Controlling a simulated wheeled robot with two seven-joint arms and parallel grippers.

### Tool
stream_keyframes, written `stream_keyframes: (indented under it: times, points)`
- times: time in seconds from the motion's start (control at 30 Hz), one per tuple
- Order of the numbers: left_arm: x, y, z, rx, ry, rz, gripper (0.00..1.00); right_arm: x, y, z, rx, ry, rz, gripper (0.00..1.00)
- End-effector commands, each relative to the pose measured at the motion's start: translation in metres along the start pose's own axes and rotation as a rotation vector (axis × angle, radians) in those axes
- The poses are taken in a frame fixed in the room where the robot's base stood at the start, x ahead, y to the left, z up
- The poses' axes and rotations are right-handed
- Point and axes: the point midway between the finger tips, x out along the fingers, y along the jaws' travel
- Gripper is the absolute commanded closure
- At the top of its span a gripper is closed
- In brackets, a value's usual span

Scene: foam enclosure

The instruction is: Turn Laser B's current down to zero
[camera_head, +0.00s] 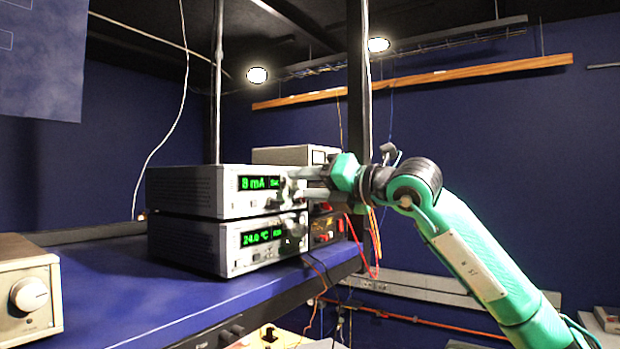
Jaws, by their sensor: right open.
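Two stacked grey controller boxes stand on the blue shelf (135,297). The upper box (188,190) has a green display (258,183) reading 8 mA. I cannot read a Laser B label on either. My right gripper (296,183) is open, its two fingers pointing left at the right end of the upper box's front, around where its knob is. The fingers largely hide that knob, and I cannot tell whether they touch it. My left gripper is out of view.
Another grey box with a large white knob (30,294) stands at the lower left. More instruments (327,228) with red and orange cables (376,245) sit behind my right gripper. A dark vertical post (359,110) rises behind it. The shelf's front edge lies below the boxes.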

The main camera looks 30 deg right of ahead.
Motion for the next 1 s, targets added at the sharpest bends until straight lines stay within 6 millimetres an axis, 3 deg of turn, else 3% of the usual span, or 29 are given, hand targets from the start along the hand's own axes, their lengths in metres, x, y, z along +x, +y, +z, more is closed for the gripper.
stream_keyframes:
  times: [0.23, 0.47, 0.77, 1.0]
  points:
    - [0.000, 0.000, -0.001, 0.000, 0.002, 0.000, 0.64, 0.001, 0.000, 0.000, 0.000, 0.000, 0.000, 0.55]
    - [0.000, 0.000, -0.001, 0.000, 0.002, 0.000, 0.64, 0.000, 0.000, 0.000, 0.000, 0.000, 0.000, 1.00]
    - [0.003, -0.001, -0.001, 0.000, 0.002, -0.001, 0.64, 0.000, -0.001, -0.001, -0.026, 0.000, 0.000, 1.00]
    - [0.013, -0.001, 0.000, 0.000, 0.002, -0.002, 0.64, 0.001, -0.002, -0.003, -0.146, -0.002, 0.004, 1.00]
